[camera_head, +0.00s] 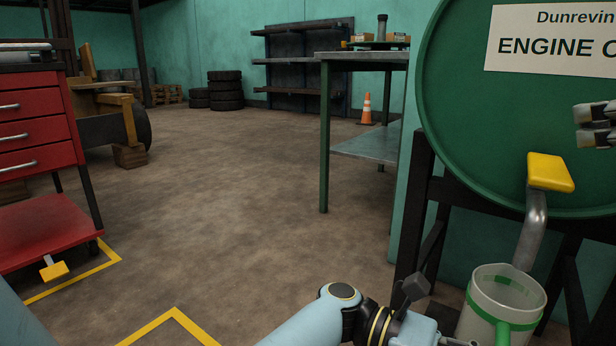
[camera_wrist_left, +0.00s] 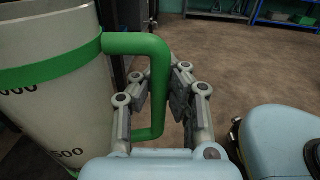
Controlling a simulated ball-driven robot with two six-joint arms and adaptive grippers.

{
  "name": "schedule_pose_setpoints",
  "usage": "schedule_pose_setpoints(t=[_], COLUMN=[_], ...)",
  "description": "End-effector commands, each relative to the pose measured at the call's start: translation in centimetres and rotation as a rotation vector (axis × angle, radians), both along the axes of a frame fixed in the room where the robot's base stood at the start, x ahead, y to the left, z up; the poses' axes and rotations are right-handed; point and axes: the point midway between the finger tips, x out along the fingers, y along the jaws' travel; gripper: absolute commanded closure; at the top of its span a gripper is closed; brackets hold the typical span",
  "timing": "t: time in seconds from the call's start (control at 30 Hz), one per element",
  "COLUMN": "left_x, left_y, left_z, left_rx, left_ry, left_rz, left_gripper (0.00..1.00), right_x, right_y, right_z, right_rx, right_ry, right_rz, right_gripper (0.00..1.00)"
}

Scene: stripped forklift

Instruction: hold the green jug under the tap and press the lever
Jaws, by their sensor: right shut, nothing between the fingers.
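The white jug with a green band and green handle (camera_head: 488,296) is upright at the lower right in the head view, its mouth at the spout's lower end. It also fills the left of the left wrist view (camera_wrist_left: 50,110). The grey tap pipe (camera_head: 533,232) comes down from the green drum (camera_head: 465,120), with the yellow lever (camera_head: 550,172) on top. My right gripper (camera_head: 592,125) is shut and empty, above and right of the lever, apart from it, partly cut by the frame edge.
A dark stand (camera_head: 430,195) carries the drum. A green-legged metal bench (camera_head: 325,140) stands behind it. A red tool trolley (camera_head: 35,130) is at the left. An orange cone (camera_head: 366,108) and stacked tyres (camera_head: 225,90) stand farther back. The middle floor is clear.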

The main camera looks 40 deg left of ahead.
Motion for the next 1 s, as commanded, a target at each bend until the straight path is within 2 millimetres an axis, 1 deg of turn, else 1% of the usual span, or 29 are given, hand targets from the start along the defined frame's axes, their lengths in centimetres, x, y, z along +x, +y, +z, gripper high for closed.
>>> schedule_pose_setpoints(t=[0.03,0.1,0.23,0.37,0.47,0.53,0.83,1.0], left_x=[0.0,0.0,0.0,0.0,0.0,0.0,0.0,0.0], left_y=[0.0,0.0,0.0,0.0,0.0,0.0,0.0,0.0], left_z=[0.1,0.1,0.0,0.0,0.0,0.0,0.0,0.1], left_rx=[-0.001,-0.001,-0.001,-0.001,-0.001,-0.001,-0.001,-0.001], left_ry=[-0.001,-0.001,-0.001,-0.001,-0.001,-0.001,-0.001,-0.001], left_rz=[0.0,0.0,0.0,0.0,0.0,0.0,0.0,0.0], left_gripper=[1.0,1.0,1.0,1.0,1.0,1.0,1.0,1.0], right_x=[0.3,0.1,-0.4,-0.9,-1.0,-1.0,-1.0,-1.0], right_y=[1.0,2.1,3.2,3.5,3.5,3.5,3.5,3.5], right_z=[1.4,2.3,3.4,4.0,3.8,3.3,0.5,0.0], right_rx=[-0.011,-0.037,-0.081,-0.107,-0.114,-0.114,-0.113,-0.114], right_ry=[0.002,0.033,0.085,0.11,0.116,0.118,0.117,0.115], right_rz=[0.076,0.183,0.334,0.408,0.426,0.427,0.423,0.423], right_gripper=[1.0,1.0,1.0,1.0,1.0,1.0,1.0,1.0])
